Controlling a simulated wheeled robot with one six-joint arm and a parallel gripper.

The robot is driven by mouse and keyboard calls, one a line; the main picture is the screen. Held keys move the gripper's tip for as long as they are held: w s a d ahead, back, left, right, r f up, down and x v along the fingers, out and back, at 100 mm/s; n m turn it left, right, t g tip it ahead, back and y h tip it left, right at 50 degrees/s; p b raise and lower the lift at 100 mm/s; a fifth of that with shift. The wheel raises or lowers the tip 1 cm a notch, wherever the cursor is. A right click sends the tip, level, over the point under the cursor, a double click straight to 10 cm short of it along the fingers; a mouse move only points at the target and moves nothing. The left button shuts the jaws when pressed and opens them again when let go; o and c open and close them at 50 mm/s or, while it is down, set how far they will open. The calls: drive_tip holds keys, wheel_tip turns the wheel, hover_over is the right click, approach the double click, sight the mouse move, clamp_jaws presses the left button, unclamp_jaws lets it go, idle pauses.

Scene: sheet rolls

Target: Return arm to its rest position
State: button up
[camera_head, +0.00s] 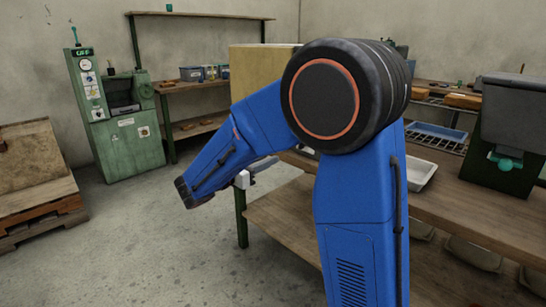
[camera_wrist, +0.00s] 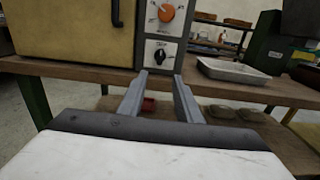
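My gripper (camera_wrist: 160,75) shows in the wrist view with its two grey fingers apart and nothing held between them. A clear gap lies between the fingertips, which point toward the front edge of a wooden table (camera_wrist: 100,75). In the head view my blue arm is bent at a large black joint, and its far part reaches down to the left. The gripper (camera_head: 265,165) shows there small and partly hidden behind the arm, beside the table's left end.
A yellow-doored oven (camera_wrist: 75,30) with an orange knob stands on the table. A metal tray (camera_wrist: 240,70) lies right of it. A small red thing (camera_wrist: 149,105) shows beyond the fingers. A green machine (camera_head: 115,115) stands back left; wooden pallets (camera_head: 40,185) stand left. The floor between is clear.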

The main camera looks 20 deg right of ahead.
drive_tip(key=shift+s+a, duration=0.2)
drive_tip(key=shift+a, duration=0.25)
drive_tip(key=s+d+f+m+g+y, duration=0.3)
drive_tip(key=s+d+m+y, duration=0.15)
drive_tip(key=s, duration=0.55)
drive_tip(key=s+d+f+m+g+y, duration=0.2)
drive_tip(key=s+d+f+m+y, duration=0.15)
drive_tip(key=s+m, duration=0.45)
drive_tip(key=s+a+f+m+t+y, duration=0.1)
drive_tip(key=s+a+m+y, duration=0.3)
drive_tip(key=s, duration=0.4)
drive_tip(key=s+a+f+m+t+y, duration=0.2)
drive_tip(key=s+a+m+y, duration=0.3)
drive_tip(key=s, duration=0.3)
drive_tip(key=shift+a+f+t, duration=0.2)
drive_tip(key=shift+a+t, duration=0.1)
drive_tip(key=shift+a, duration=0.35)
drive_tip(key=shift+m, duration=0.25)
